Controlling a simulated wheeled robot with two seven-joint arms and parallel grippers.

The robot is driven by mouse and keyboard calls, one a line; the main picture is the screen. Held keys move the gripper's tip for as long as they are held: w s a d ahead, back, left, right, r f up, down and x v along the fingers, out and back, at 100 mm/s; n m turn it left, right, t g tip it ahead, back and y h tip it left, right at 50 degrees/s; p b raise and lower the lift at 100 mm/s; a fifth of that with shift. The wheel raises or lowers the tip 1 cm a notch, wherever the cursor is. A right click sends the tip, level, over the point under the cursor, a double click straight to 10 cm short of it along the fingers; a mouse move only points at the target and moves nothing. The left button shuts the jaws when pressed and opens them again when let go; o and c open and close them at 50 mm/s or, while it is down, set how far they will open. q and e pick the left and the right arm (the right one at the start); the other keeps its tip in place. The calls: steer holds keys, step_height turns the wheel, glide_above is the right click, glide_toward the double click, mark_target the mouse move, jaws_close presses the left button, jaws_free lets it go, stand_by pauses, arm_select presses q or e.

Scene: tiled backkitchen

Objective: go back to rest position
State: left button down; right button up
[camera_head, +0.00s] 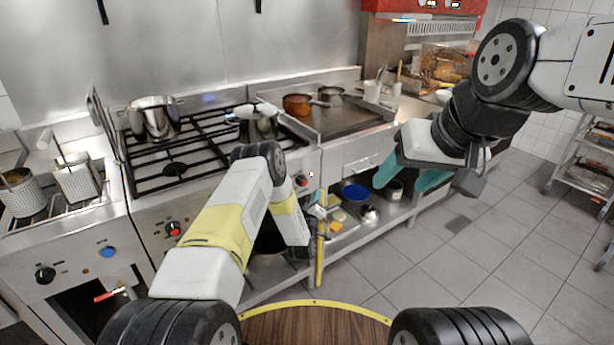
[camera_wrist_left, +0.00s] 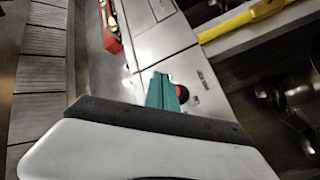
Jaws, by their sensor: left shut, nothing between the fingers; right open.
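My left arm reaches in from the left, bends at a raised elbow and drops toward the stove front. My left gripper (camera_wrist_left: 163,92) shows in the left wrist view with its teal fingers together and nothing between them. It is near the stove's front panel, with a red knob (camera_wrist_left: 182,93) beside the fingers. In the head view its hand is small and partly hidden by the arm. My right gripper (camera_head: 408,176) is raised at the right, in front of the counter. Its teal fingers are spread apart and empty.
A gas stove (camera_head: 176,170) holds a large steel pot (camera_head: 154,117). Two fryer baskets (camera_head: 76,178) stand at the left. A copper pan (camera_head: 297,104) sits on the griddle. A lower shelf holds a blue bowl (camera_head: 355,193). The tiled floor (camera_head: 480,265) is clear; a rack stands right.

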arm_select(q)
steer(key=shift+s+d, duration=0.1)
steer(key=shift+s, duration=0.1)
steer(key=shift+w+r, duration=0.1)
steer(key=shift+r, duration=0.05)
steer(key=a+r+m+g, duration=0.2)
steer(key=r, duration=1.1)
steer(key=a+r+m+g, duration=0.2)
steer(key=a+r+g, duration=0.1)
steer(key=r, duration=0.9)
steer(key=s+a+r+m+g, duration=0.2)
steer(key=s+a+r, duration=0.2)
steer(key=s+r, duration=0.65)
steer(key=s+a+r+m+g, duration=0.1)
steer(key=s+a+g, duration=0.1)
steer(key=s, duration=1.5)
steer(key=s+a+r+m+g+y, duration=0.1)
steer(key=s+a+g, duration=0.2)
steer(key=s, duration=1.4)
steer(key=shift+s+a+r, duration=0.25)
steer(key=shift+s+a, duration=0.05)
steer(key=shift+s, duration=0.1)
